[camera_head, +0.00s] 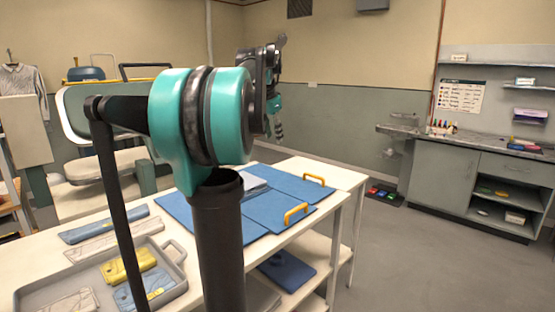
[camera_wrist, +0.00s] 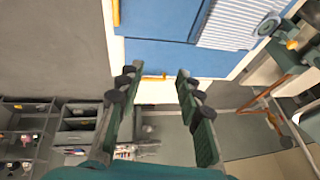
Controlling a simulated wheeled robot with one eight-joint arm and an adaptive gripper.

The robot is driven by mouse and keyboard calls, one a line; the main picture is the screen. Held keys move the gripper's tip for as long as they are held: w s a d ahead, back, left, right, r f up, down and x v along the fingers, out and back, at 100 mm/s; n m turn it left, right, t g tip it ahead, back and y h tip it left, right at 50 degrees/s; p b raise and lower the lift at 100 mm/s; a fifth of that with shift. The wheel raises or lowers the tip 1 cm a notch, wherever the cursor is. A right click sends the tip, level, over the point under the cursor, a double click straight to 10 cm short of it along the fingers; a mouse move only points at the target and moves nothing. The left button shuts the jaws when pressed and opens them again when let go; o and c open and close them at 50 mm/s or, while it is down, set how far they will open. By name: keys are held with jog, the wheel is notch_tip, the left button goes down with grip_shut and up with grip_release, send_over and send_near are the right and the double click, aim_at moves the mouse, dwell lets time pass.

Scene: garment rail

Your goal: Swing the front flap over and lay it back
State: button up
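A blue folding board (camera_head: 262,212) lies flat on the white table. Its nearer flap carries a yellow handle (camera_head: 296,214), and a farther panel carries another yellow handle (camera_head: 315,181). In the wrist view the blue board (camera_wrist: 165,54) lies beyond my fingers, with one yellow handle (camera_wrist: 116,12) at its left edge and a small yellow piece (camera_wrist: 156,77) at its lower edge, between the fingertips in the picture. My gripper (camera_wrist: 156,76) is open and empty, apart from the board. In the head view my gripper (camera_head: 277,125) is raised above the table; my arm hides part of the board.
A striped folded cloth (camera_wrist: 238,20) lies on the board. A grey tray (camera_head: 178,290) with wallets stands at the table's near left, beside a blue strip (camera_head: 110,224). A lower shelf holds a blue item (camera_head: 286,270).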

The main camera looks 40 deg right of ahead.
jog(key=shift+f, duration=0.1)
jog(key=shift+c, duration=1.3)
jog(key=s+d+f+m, duration=0.1)
jog(key=f, duration=0.1)
jog(key=s+d+f+m+y, duration=0.1)
jog(key=f+m, duration=0.1)
jog(key=s+d+f+m, duration=0.1)
jog(key=f, duration=0.2)
jog(key=shift+s+d+m+y, duration=0.2)
jog(key=shift+s+m+y, duration=0.1)
jog(key=shift+s, duration=0.1)
grip_shut()
jog(key=m+t+y, duration=0.3)
jog(key=m+t, duration=0.2)
jog(key=m, duration=0.8)
send_near(296, 219)
jog(key=x, duration=0.5)
jog(key=shift+w, duration=0.15)
